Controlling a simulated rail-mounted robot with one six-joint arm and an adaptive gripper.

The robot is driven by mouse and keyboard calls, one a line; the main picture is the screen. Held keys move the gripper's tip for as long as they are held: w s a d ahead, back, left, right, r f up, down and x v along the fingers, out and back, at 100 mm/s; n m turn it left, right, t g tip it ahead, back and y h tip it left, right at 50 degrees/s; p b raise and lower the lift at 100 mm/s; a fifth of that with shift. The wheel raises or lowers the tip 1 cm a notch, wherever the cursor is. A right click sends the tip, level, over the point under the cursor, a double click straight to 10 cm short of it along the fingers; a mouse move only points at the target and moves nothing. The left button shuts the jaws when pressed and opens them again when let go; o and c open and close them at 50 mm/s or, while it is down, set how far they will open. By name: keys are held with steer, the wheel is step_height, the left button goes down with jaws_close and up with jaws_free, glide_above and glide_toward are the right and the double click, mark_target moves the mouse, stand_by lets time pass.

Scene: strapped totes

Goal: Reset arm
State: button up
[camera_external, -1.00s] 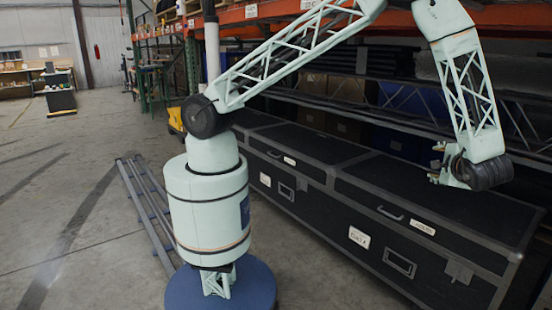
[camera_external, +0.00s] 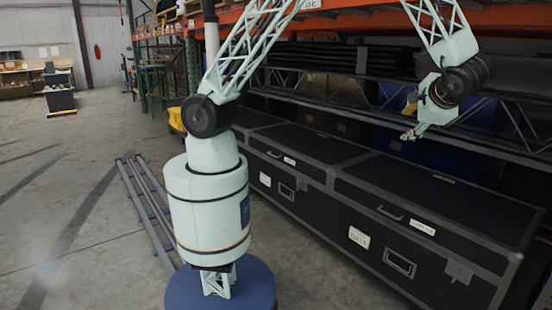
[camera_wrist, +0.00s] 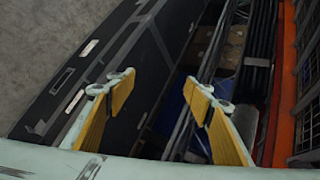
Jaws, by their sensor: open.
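My gripper (camera_external: 408,135) is raised above the black cases, at the right of the external view. In the wrist view my gripper (camera_wrist: 166,92) shows two fingers with yellow pads, spread wide apart with nothing between them. Two long black cases with grey edges stand end to end below it. The nearer case (camera_external: 440,200) is at the right and the farther case (camera_external: 300,150) is behind it to the left. My gripper is clear of both lids.
Orange-beamed shelving (camera_external: 350,22) with dark stock runs behind the cases, close to my arm. A blue bin (camera_external: 393,143) sits under the shelf. Grey rails (camera_external: 148,205) lie on the floor beside my base. Open concrete floor (camera_external: 70,200) is at the left.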

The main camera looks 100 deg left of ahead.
steer(key=s+d+r+n+h, duration=0.1)
steer(key=s+r+h, duration=0.2)
steer(key=s+r, duration=0.5)
steer(key=s+r+h, duration=0.2)
steer(key=s+r, duration=0.2)
steer(key=s, duration=0.8)
steer(key=s+d+r+t+h, duration=0.2)
steer(key=s+d+h, duration=0.1)
steer(key=s, duration=0.8)
steer(key=s+d+r+t+h, duration=0.2)
steer(key=s+d, duration=0.4)
steer(key=s, duration=0.5)
steer(key=shift+d+r+t+h, duration=0.3)
steer(key=shift+r+t+h, duration=0.15)
steer(key=shift+r, duration=0.4)
steer(key=shift+c, duration=0.8)
